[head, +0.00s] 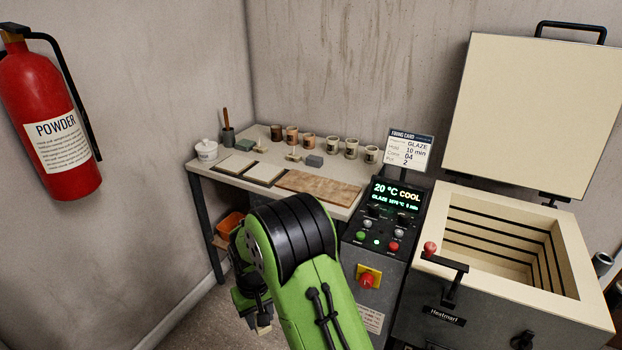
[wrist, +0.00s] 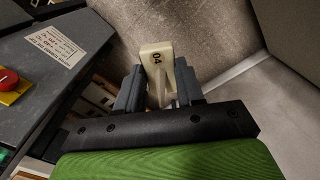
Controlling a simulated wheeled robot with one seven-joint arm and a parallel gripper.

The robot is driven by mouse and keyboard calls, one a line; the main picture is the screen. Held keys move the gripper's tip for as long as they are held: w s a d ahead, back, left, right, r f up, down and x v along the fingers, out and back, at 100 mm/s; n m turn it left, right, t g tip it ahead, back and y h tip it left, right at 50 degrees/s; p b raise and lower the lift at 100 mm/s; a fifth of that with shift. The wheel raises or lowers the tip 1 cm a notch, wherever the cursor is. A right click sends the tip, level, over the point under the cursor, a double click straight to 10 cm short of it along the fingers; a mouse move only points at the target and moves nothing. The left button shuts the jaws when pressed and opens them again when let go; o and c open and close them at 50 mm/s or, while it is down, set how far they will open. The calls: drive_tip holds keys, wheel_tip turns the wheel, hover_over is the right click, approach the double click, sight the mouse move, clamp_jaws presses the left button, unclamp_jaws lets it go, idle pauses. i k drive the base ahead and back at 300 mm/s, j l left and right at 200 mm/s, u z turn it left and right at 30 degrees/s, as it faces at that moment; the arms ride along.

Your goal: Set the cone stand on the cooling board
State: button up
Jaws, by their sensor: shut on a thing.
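My gripper (wrist: 160,92) is shut on the cone stand (wrist: 157,62), a small cream block marked 04, seen between the two dark fingers in the wrist view. In the head view my gripper (head: 258,318) hangs low in front of the worktable, mostly behind my green arm, and a pale bit of the cone stand (head: 264,330) shows beneath it. The brown mottled board at the table's front right looks like the cooling board (head: 318,186). It lies flat and bare, above and to the right of my gripper in the picture.
The control box (head: 378,243) and open, empty kiln (head: 510,250) stand right. An orange bin (head: 229,226) sits below.

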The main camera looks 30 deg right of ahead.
sight(317, 185)
drive_tip(key=i+j+z, duration=0.1)
drive_tip(key=i, duration=0.35)
drive_tip(key=i+j+z, duration=0.1)
drive_tip(key=i, duration=0.35)
drive_tip(key=i+j+z, duration=0.1)
drive_tip(key=i+j, duration=0.2)
drive_tip(key=i+j+z, duration=0.1)
drive_tip(key=i+j, duration=0.15)
drive_tip(key=i, duration=0.3)
